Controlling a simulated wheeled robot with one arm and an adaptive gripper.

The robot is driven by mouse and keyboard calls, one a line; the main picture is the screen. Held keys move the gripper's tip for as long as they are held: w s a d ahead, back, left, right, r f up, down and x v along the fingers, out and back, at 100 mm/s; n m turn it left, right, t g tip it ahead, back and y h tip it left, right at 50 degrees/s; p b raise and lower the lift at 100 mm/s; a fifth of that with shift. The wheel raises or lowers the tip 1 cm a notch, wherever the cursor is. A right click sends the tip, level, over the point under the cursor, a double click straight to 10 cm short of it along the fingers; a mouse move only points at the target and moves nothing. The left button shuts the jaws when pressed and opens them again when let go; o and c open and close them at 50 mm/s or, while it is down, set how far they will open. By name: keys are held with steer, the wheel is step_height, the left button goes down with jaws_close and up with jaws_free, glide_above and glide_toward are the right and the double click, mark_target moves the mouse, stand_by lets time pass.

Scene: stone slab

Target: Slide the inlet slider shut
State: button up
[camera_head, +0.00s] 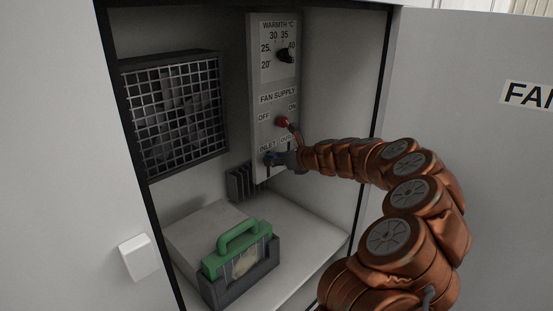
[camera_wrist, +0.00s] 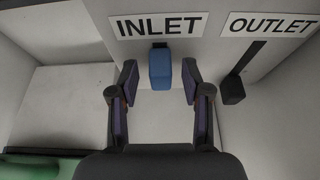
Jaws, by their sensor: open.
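The inlet slider has a blue knob (camera_wrist: 160,70) under the INLET label (camera_wrist: 160,24) in the wrist view. A short piece of dark slot shows above the knob. My gripper (camera_wrist: 158,83) is open, with one finger on each side of the blue knob and a visible gap on both sides. In the head view my gripper (camera_head: 283,160) is at the lower end of the control panel (camera_head: 259,75), by the INLET label, and the blue knob shows only slightly beside it.
The outlet slider's black knob (camera_wrist: 231,90) hangs low in its slot, right of my gripper. A red fan supply switch (camera_head: 283,121) and a black warmth dial (camera_head: 285,56) sit above.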

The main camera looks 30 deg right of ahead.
jaws_close()
stand_by(0.5)
